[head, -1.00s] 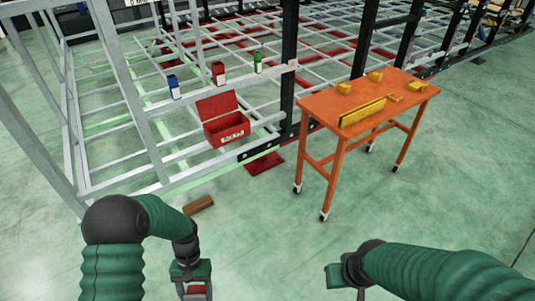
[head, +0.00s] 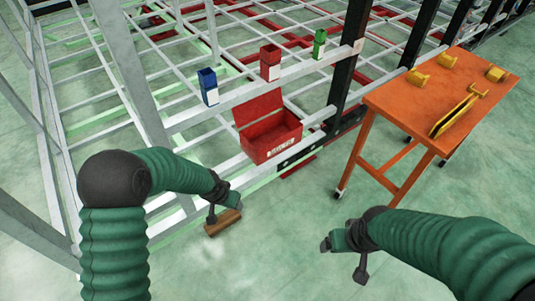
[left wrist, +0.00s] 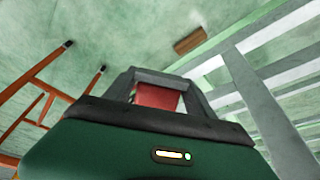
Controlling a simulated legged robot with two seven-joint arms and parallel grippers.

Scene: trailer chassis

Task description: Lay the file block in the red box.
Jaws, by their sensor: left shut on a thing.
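The red box (head: 271,140) stands on the pale trailer frame with its lid up and open; white lettering marks its front. My left gripper (head: 226,200) is in front of the box, lower and to the left in the head view. In the left wrist view my left gripper (left wrist: 158,78) is shut on a plain red piece (left wrist: 158,97), which appears to be the file block; only part of it shows between the fingers. My right gripper (head: 335,243) hangs over the floor at lower centre right, seemingly empty, its jaw opening unclear.
A brown block (head: 222,223) lies on the floor by my left gripper in the head view. Blue (head: 208,86), red (head: 270,62) and green (head: 319,43) holders sit on the upper rail. An orange table (head: 410,102) with yellow items stands right. Frame posts rise left.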

